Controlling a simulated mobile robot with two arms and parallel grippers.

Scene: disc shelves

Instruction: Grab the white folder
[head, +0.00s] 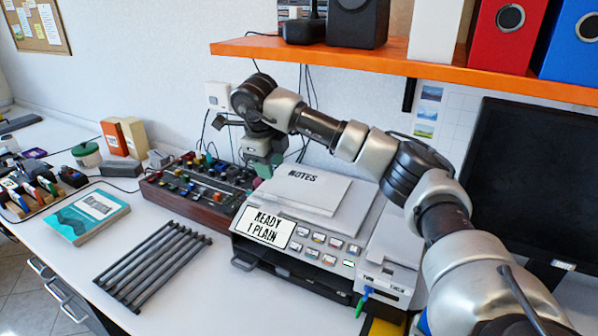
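The white folder (436,31) stands upright on the orange shelf, between a black speaker and a red folder. Its upper part is cut off by the picture's top edge. My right arm comes in from the lower right and reaches left across the printer. My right gripper (264,165) points down beside the printer's back left corner, near the control box. It is well below and to the left of the white folder. Its fingers are small and partly hidden, so I cannot tell whether they are open. My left gripper is out of view.
The orange shelf (390,68) also holds the black speaker (357,22), the red folder (507,32) and a blue folder (573,42). Below are a printer (335,227) with a notes pad on it, a control box (200,188), dark rods (153,265) and a dark monitor (530,180).

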